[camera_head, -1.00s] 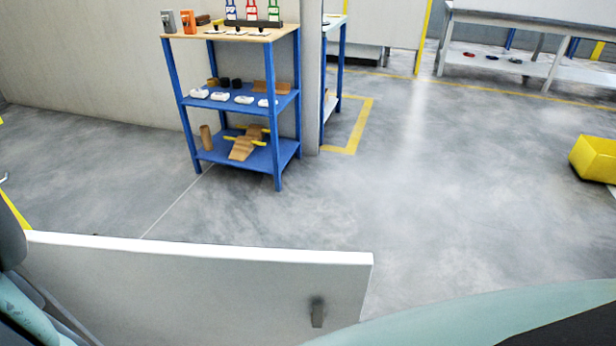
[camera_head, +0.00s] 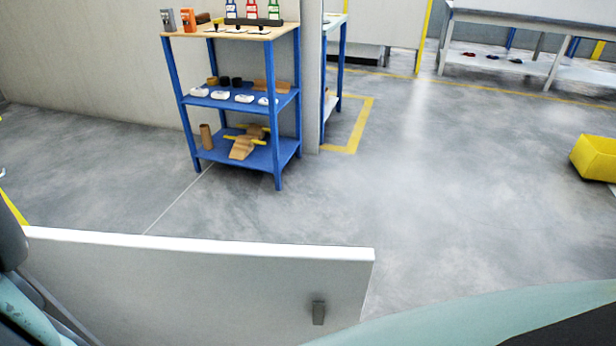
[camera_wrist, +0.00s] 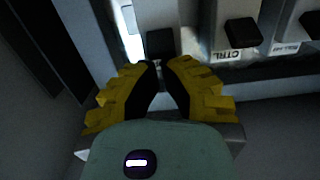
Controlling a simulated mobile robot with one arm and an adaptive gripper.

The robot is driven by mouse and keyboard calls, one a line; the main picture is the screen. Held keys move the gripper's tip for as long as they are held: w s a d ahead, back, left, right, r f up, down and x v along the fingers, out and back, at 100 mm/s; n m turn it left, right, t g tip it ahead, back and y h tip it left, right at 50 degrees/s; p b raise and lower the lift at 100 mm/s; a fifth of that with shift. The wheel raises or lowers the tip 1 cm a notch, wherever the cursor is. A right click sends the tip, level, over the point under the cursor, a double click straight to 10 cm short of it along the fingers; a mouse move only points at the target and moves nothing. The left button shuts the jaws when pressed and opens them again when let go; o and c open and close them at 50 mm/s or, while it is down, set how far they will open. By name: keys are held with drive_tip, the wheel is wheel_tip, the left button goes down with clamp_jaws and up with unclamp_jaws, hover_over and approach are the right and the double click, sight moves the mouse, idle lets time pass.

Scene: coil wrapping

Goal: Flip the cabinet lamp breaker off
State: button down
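In the wrist view, a row of white breakers with dark levers lies past my gripper (camera_wrist: 162,64). One dark lever (camera_wrist: 160,43) is straight ahead of my fingertips; I cannot tell whether they touch it. Its label is hidden. In the head view, the white cabinet door (camera_head: 200,280) stands in front, with a grey handle (camera_head: 318,312).
In the wrist view, dark cabinet walls (camera_wrist: 45,45) close in at the left. In the head view, a blue shelf unit (camera_head: 235,97) with several parts stands beyond the door. A yellow bin (camera_head: 596,158) is on the floor at the right. The middle floor is open.

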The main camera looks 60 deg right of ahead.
drive_tip(key=shift+s+d+f+t+b, duration=0.1)
drive_tip(key=shift+d+t+b, duration=0.05)
drive_tip(key=shift+t+b, duration=0.55)
